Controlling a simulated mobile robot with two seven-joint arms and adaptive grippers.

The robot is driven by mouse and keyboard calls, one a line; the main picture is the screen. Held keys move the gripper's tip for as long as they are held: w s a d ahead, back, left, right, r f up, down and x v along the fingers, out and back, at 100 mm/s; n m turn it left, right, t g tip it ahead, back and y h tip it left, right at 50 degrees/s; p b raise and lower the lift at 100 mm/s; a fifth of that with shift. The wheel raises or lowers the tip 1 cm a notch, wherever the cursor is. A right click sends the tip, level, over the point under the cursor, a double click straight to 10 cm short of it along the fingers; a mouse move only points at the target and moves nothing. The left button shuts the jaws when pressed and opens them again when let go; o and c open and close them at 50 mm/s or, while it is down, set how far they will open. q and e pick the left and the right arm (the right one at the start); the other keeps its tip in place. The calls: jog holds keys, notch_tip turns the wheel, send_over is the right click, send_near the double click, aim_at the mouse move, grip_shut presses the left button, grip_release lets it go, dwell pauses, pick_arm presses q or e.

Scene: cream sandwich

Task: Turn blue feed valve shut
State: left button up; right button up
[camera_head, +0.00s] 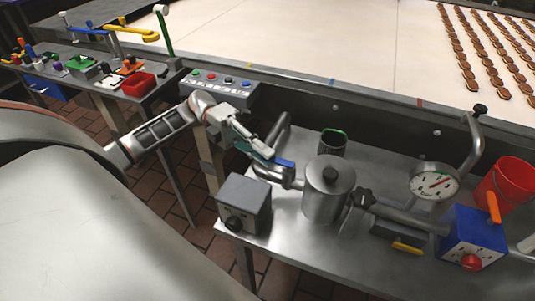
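The blue feed valve handle (284,163) shows as a short blue lever on the pipe at the left of the metal pot (328,190). It lies roughly sideways in the picture. My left gripper (262,150) reaches in from the left and has its fingers right at the left part of the blue handle. The fingers overlap the handle, so I cannot tell whether they are closed on it or only touching it. My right gripper is not in view.
A grey box with a black knob (243,204) stands just below my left gripper. A pressure gauge (434,183), a blue box with a red knob (472,238) and a red bucket (507,184) are at the right. A button panel (222,86) stands behind my wrist.

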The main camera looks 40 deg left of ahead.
aim_at(277, 163)
pick_arm(q)
jog(key=shift+s+d, duration=0.1)
jog(key=shift+d, duration=0.85)
grip_shut()
jog(key=shift+p, duration=0.4)
jog(key=shift+s+r+n+t+p, duration=0.15)
jog(key=shift+s+n+t+p, duration=0.15)
jog(key=shift+n+t+p, duration=0.35)
jog(key=shift+s+t+p, duration=0.1)
jog(key=shift+t+p, duration=0.35)
jog(key=shift+p, duration=0.15)
jog(key=n+t+p, duration=0.1)
jog(key=t+p, duration=0.1)
jog(key=s+n+t+p, duration=0.1)
jog(key=n+t+p, duration=0.1)
jog(key=p, duration=0.1)
jog(key=d+n+t+y+p, duration=0.1)
jog(key=t+p, duration=0.1)
jog(key=t, duration=0.1)
jog(key=shift+s+d+f+n+p, duration=0.1)
jog(key=shift+s+f+n+p, duration=0.15)
jog(key=shift+n+p, duration=0.15)
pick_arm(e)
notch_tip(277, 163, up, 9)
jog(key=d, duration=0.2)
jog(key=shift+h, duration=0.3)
